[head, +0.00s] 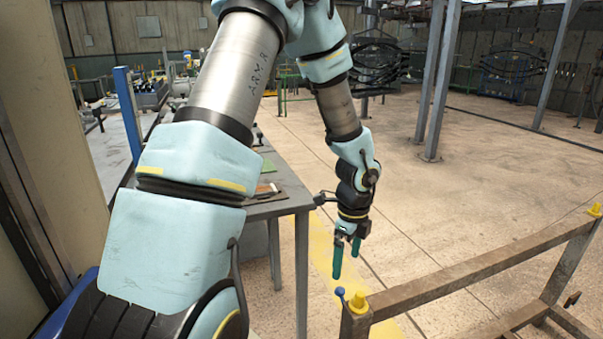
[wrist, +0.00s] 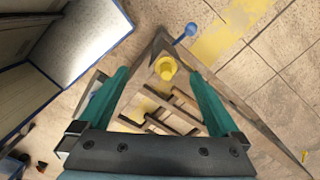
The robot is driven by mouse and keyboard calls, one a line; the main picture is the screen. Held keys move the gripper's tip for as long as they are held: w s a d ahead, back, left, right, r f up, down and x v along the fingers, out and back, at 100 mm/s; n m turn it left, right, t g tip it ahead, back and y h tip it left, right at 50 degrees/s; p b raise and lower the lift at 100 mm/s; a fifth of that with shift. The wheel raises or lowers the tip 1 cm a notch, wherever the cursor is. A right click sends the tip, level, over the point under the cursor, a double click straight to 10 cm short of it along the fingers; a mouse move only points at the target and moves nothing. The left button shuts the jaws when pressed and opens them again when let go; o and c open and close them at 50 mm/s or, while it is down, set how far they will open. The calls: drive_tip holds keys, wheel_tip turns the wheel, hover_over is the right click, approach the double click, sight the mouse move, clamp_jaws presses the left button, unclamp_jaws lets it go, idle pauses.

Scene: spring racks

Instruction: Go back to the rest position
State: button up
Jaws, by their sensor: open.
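My gripper (head: 346,261) points down in the head view, with its two green fingers apart and nothing between them. It hangs in the air beside the near left corner of a rusty metal rack (head: 440,285). In the wrist view, my gripper (wrist: 158,85) is open, and a yellow cap (wrist: 165,67) on the rack corner shows between the fingers, below them. A blue ball-ended knob (wrist: 191,29) sticks out beside that cap. The knob also shows in the head view (head: 340,291), just below the fingertips.
A grey table (head: 285,204) with flat items on it stands left of my gripper, partly hidden by my arm. A blue post (head: 128,115) stands farther left. Steel columns (head: 436,80) rise at the back. The tiled floor (head: 450,190) to the right is clear.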

drive_tip(key=s+a+r+n, duration=0.1)
drive_tip(key=a+r+n, duration=0.3)
drive_tip(key=a+n, duration=0.3)
drive_tip(key=s+a+r+n+t, duration=0.1)
drive_tip(key=a+r+n, duration=0.3)
drive_tip(key=a+n, duration=0.3)
drive_tip(key=s+a+r+n, duration=0.2)
drive_tip(key=a+r+n, duration=0.3)
drive_tip(key=n, duration=0.6)
drive_tip(key=shift+a+h, duration=0.3)
drive_tip(key=shift+a, duration=0.7)
